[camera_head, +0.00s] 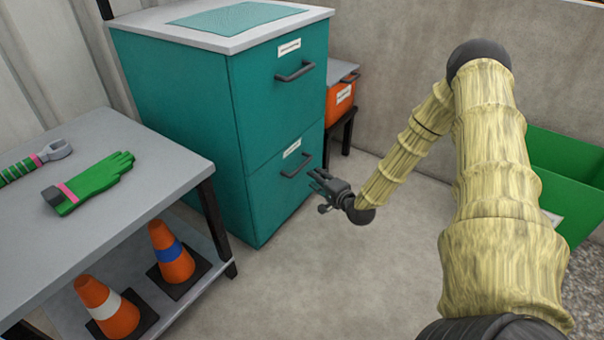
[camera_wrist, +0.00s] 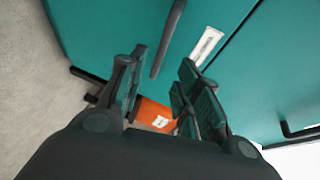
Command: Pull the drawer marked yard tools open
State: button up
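A teal two-drawer cabinet (camera_head: 180,105) stands left of centre, its drawer fronts looking flush. The upper drawer has a dark bar handle (camera_head: 295,71) and a white label (camera_head: 289,48). The lower drawer has its own handle (camera_head: 297,166) and label (camera_head: 291,148). The label text is too small to read. My gripper (camera_head: 318,181) is just in front of the lower drawer, close to its handle. In the wrist view my gripper (camera_wrist: 163,68) is open, with a handle (camera_wrist: 168,40) showing between the fingertips; contact cannot be told. A label (camera_wrist: 207,46) lies beside it.
A grey table (camera_head: 120,190) at left holds a green glove (camera_head: 95,182) and a green-handled tool (camera_head: 35,162). Traffic cones (camera_head: 172,255) stand on its lower shelf. An orange bin (camera_head: 341,97) is behind the cabinet, a green bin (camera_head: 565,160) at right. Floor before the cabinet is clear.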

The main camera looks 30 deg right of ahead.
aim_at(302, 165)
jog(key=w+b, duration=0.1)
jog(key=w, duration=0.2)
jog(key=w+f+b, duration=0.1)
jog(key=w+b, duration=0.1)
jog(key=w, duration=0.2)
jog(key=w+b, duration=0.1)
jog(key=w, duration=0.2)
jog(key=shift+w+d+f, duration=0.1)
jog(key=shift+w+f, duration=0.2)
jog(key=shift+f, duration=0.1)
jog(key=shift+c, duration=0.3)
grip_shut()
